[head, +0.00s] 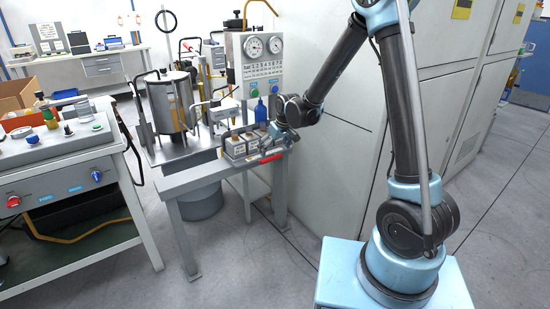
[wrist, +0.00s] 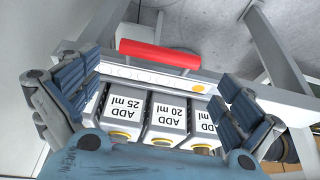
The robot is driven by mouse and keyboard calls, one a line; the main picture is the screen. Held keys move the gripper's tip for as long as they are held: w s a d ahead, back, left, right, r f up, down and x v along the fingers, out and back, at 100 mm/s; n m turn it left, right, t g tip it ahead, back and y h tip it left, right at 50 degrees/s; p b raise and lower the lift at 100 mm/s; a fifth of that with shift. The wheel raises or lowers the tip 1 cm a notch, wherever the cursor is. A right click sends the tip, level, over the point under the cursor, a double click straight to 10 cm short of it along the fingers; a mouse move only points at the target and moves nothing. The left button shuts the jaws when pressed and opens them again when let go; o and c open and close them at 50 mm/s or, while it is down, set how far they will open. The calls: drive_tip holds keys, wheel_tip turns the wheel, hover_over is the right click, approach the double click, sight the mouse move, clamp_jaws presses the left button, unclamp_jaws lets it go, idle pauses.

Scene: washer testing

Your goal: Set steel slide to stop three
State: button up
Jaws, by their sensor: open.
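I cannot tell where a slide sits against those marks. The handle also shows at the bench front in the head view (head: 271,158). Just behind the strip stand dispenser boxes labelled ADD 25 ml (wrist: 123,108), ADD 20 ml (wrist: 167,115) and a third ADD box (wrist: 204,122). My gripper (head: 275,141) is open above the bench. In the wrist view its blue-padded fingers spread to either side of the strip and boxes, empty.
A panel with two dials (head: 262,46) and a blue bottle (head: 260,110) stand behind the bench. A steel tank (head: 171,102) is on the left. A grey cabinet (head: 345,150) stands close on the right. Open floor (head: 250,260) lies in front.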

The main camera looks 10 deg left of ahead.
sight(272, 158)
drive_tip(key=shift+x, duration=2.5)
